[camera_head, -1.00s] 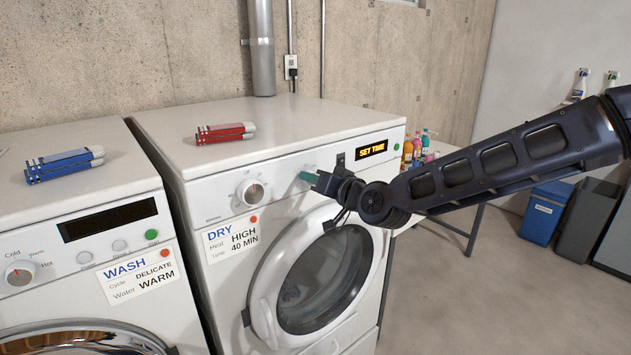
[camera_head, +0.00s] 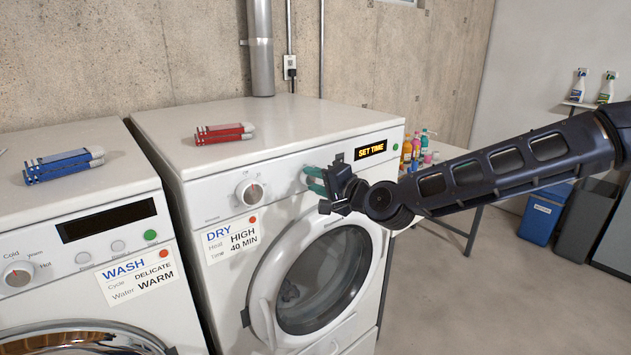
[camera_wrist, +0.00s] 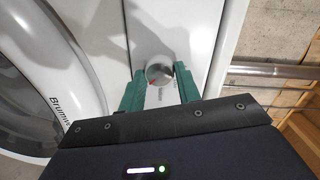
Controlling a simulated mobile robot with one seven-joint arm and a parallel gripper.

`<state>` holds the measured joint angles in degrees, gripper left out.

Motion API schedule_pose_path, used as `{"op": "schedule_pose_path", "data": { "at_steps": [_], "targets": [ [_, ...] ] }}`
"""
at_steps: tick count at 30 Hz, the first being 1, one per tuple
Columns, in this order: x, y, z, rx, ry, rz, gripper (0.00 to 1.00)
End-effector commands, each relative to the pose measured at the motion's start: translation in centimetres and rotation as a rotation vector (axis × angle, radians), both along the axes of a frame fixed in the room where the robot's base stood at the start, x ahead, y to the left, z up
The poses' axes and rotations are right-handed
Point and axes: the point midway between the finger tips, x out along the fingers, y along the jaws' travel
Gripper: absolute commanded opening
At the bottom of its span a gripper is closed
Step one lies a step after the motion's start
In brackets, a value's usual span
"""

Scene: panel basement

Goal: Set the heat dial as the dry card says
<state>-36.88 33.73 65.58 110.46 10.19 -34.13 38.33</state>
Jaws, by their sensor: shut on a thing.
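The dry card (camera_head: 232,240) on the dryer (camera_head: 190,160) reads Heat HIGH, Time 40 MIN. The dryer panel has a large dial (camera_head: 249,192) at left; its labels are too small to read surely. My gripper (camera_head: 315,182) is at a second, smaller dial to its right and hides most of it. In the wrist view this silver dial (camera_wrist: 160,72) sits between my two green fingers, which are shut on it. I cannot tell which dial is marked heat.
The dryer display (camera_head: 371,149) reads SET TIME, with a green button (camera_head: 396,147) beside it. The round door (camera_head: 325,280) is below. A washer (camera_head: 100,240) with a wash card (camera_head: 140,275) stands left. Red (camera_head: 224,133) and blue (camera_head: 64,164) bundles lie on top.

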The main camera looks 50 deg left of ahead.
Motion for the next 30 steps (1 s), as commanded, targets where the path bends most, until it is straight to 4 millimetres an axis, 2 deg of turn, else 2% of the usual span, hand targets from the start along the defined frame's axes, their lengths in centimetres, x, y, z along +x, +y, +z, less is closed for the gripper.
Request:
{"op": "schedule_pose_path", "data": {
  "at_steps": [19, 20, 23, 30],
  "targets": [
    [0.1, 0.01, -0.05, 0.0, 0.055, -0.001, 0.1],
    [0.1, 0.01, -0.05, -0.001, 0.055, -0.002, 0.35],
    [0.09, 0.01, -0.04, 0.0, 0.054, 0.0, 0.55],
    [0.04, 0.0, -0.03, 0.0, 0.054, 0.0, 0.55]
  ]
}}
